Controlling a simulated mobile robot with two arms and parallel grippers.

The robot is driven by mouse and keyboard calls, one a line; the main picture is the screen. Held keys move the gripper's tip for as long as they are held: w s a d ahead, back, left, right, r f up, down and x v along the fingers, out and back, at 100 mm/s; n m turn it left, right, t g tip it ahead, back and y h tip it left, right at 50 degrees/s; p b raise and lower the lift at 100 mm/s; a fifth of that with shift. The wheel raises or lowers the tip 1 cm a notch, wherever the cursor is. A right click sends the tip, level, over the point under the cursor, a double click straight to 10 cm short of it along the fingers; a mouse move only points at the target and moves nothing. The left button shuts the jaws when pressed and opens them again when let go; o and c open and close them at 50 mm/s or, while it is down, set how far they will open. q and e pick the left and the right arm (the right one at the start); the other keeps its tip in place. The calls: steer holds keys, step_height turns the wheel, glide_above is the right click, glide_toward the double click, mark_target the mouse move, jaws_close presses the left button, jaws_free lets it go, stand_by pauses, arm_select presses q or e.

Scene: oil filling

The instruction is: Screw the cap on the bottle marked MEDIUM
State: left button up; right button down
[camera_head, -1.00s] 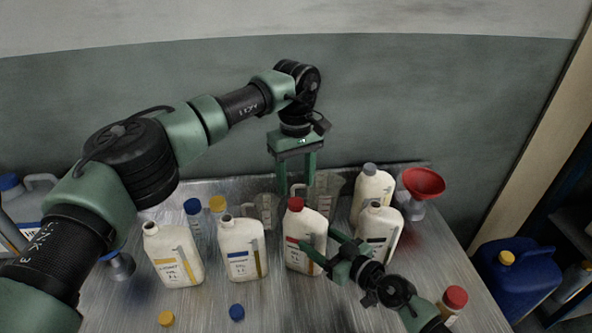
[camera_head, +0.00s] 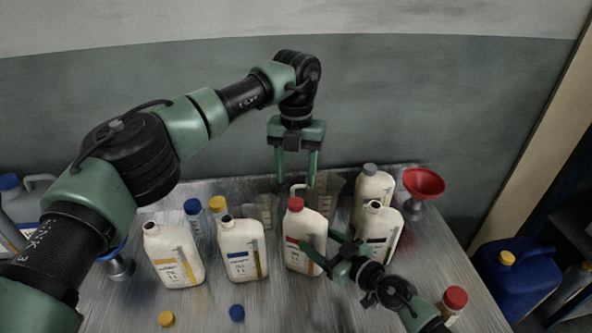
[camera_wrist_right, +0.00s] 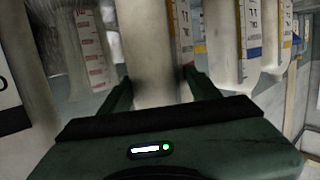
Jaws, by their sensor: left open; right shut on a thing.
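A white bottle (camera_head: 305,240) with a red label stripe stands upright near the table's middle. A red cap (camera_head: 296,204) sits on its neck; I cannot tell how tight. My right gripper (camera_head: 319,252) is shut around this bottle's body from the right. The right wrist view shows the bottle's pale side (camera_wrist_right: 155,50) between the fingers. My left gripper (camera_head: 296,186) points down, open and empty, above and slightly behind the red cap, apart from it. The label words are too small to read, so I cannot tell which bottle is marked MEDIUM.
Two uncapped white bottles, one with a yellow label (camera_head: 172,262) and one with a blue label (camera_head: 242,255), stand left. A yellow cap (camera_head: 166,319) and a blue cap (camera_head: 237,312) lie in front. Clear measuring jugs (camera_head: 262,207) and a red funnel (camera_head: 424,182) stand behind.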

mark_target(296, 202)
arm_select(q)
steer(key=n, duration=0.4)
steer(key=shift+r, duration=0.15)
steer(key=n, duration=0.4)
steer(key=shift+r, duration=0.1)
steer(key=shift+s+f, duration=0.2)
steer(key=shift+f, duration=3.8)
jaws_close()
